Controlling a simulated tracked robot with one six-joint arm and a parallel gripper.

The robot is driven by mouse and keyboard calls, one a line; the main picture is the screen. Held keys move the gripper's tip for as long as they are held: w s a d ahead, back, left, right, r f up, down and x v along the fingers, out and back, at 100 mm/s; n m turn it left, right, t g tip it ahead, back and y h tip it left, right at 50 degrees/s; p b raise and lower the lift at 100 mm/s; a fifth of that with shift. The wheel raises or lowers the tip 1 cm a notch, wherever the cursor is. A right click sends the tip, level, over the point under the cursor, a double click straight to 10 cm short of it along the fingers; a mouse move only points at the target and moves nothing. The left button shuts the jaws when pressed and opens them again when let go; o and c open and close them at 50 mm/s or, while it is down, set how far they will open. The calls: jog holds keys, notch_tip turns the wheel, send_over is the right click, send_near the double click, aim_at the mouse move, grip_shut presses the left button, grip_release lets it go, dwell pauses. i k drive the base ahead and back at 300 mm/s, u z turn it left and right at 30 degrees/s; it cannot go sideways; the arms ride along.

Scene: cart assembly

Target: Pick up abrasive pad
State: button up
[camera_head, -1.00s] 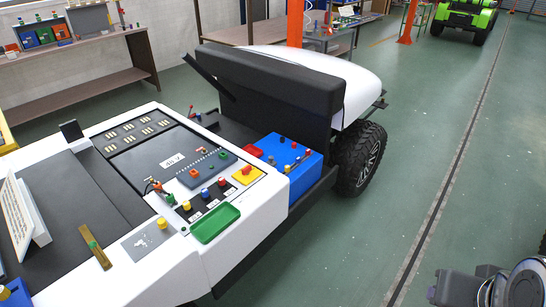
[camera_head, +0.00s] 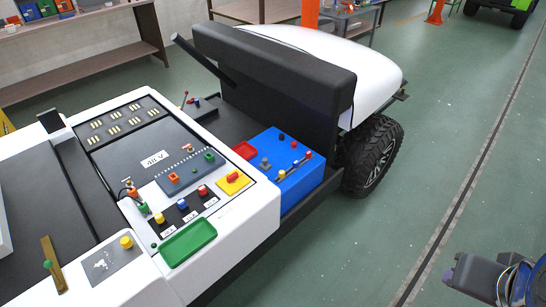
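I cannot single out an abrasive pad with certainty in the head view. A green shallow tray (camera_head: 188,243) lies on the near right corner of the white cart (camera_head: 246,212) and looks empty. A small red tray (camera_head: 245,150) sits at the left edge of the blue box (camera_head: 290,180). A grey plate with white marks (camera_head: 110,263) lies left of the green tray. Part of my arm shows at the lower right, apart from the cart. My gripper's fingers are not visible.
The cart's panel holds colored knobs and a yellow block with a red button (camera_head: 233,181). A black seat back (camera_head: 275,80) rises behind the blue box. A shelf bench (camera_head: 80,70) stands at the back left. Green floor right of the cart is clear.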

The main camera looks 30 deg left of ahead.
aim_at(265, 166)
jog(key=i, duration=2.5)
jog(key=u, duration=2.8)
